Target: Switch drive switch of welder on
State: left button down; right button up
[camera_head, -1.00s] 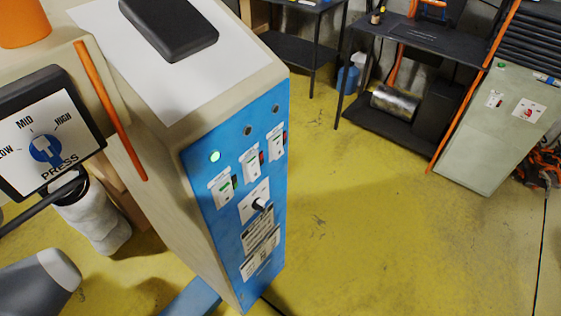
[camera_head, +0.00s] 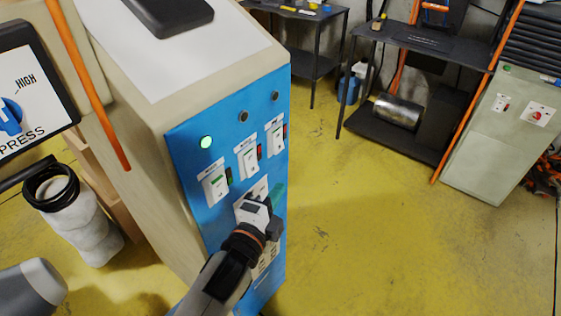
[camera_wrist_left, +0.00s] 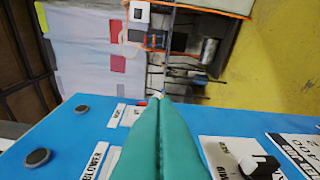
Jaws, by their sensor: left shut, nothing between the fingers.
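The welder's blue panel (camera_head: 185,175) carries a row of three white switches: left (camera_head: 215,184), middle (camera_head: 248,157) and right (camera_head: 275,138). I cannot read which is the drive switch. The left one has a green mark beside it, the other two red. My left gripper (camera_head: 277,197) is shut and empty, its teal fingertips in front of the panel below the right switch. In the left wrist view the shut teal fingers (camera_wrist_left: 160,135) hide part of the switches beside the BLOWER label (camera_wrist_left: 95,162). Contact cannot be told. My right gripper is out of view.
A green lamp (camera_head: 206,142) is lit above the left switch. An orange bar (camera_head: 90,85) and a PRESS dial (camera_head: 30,85) stand left. Yellow floor (camera_head: 355,220) is clear to the right.

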aim_at(278, 141)
pick_arm(q)
jog(key=shift+r, duration=0.15)
jog(key=w+p, duration=0.2)
jog(key=w, duration=0.9)
jog(key=shift+w+d+f, duration=0.25)
jog(key=shift+w+f, duration=0.05)
jog(key=shift+f, duration=0.15)
jog(key=shift+w+a+f+m, duration=0.1)
jog(key=shift+w+a+m, duration=0.2)
jog(key=shift+m, duration=0.3)
